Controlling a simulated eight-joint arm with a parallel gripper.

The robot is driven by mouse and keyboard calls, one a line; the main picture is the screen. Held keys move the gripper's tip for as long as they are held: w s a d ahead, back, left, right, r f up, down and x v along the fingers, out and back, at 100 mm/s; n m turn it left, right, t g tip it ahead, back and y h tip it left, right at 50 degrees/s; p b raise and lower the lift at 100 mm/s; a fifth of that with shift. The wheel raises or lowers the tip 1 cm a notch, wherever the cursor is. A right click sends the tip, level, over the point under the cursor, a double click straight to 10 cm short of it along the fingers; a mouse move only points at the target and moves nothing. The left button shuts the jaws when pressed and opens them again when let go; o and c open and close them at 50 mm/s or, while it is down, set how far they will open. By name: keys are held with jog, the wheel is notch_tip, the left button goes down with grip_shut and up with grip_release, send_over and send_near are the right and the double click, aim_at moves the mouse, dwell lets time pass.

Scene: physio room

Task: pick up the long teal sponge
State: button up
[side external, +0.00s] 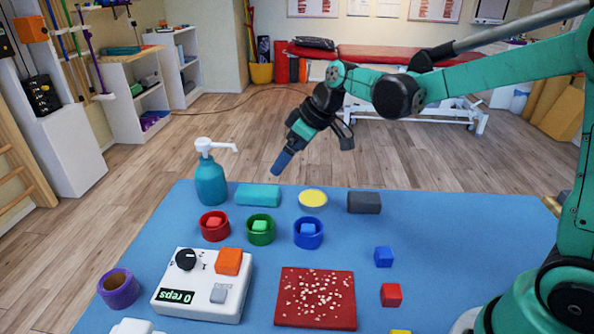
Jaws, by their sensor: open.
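The long teal sponge (258,195) lies flat near the far edge of the blue table, just right of a teal pump bottle. It is fully visible and nothing touches it. My gripper (282,164) hangs in the air above and a little right of the sponge, tilted down and to the left. It is open, with nothing seen held in it. Its blue tip shows from the side, so the gap between the fingers is hard to see.
The teal pump bottle (211,182) stands close left of the sponge. A yellow disc (312,199) and dark grey block (364,202) lie to its right. Red (214,235), green (261,239) and blue (308,242) round cups stand in front.

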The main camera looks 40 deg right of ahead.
aim_at(257, 190)
jog(key=w+f+n, duration=0.1)
jog(key=w+f, duration=0.1)
jog(key=w+f+n+y, duration=0.1)
jog(key=w+f, duration=0.1)
jog(key=f, duration=0.1)
jog(key=w+f+n, duration=0.1)
jog(key=w+f, duration=0.1)
jog(key=shift+w+f+g+y, duration=0.3)
jog(key=shift+w+y, duration=0.1)
jog(key=shift+x, duration=3)
jog(key=shift+d, duration=0.1)
jog(key=c, duration=1.3)
jog(key=shift+c, duration=0.2)
jog(key=shift+r, duration=0.15)
notch_tip(257, 190, up, 7)
jog(key=shift+r, duration=0.1)
jog(key=s+d, duration=1.2)
jog(key=shift+s+d+f, duration=0.2)
jog(key=shift+s+d, duration=0.15)
jog(key=shift+d, duration=0.05)
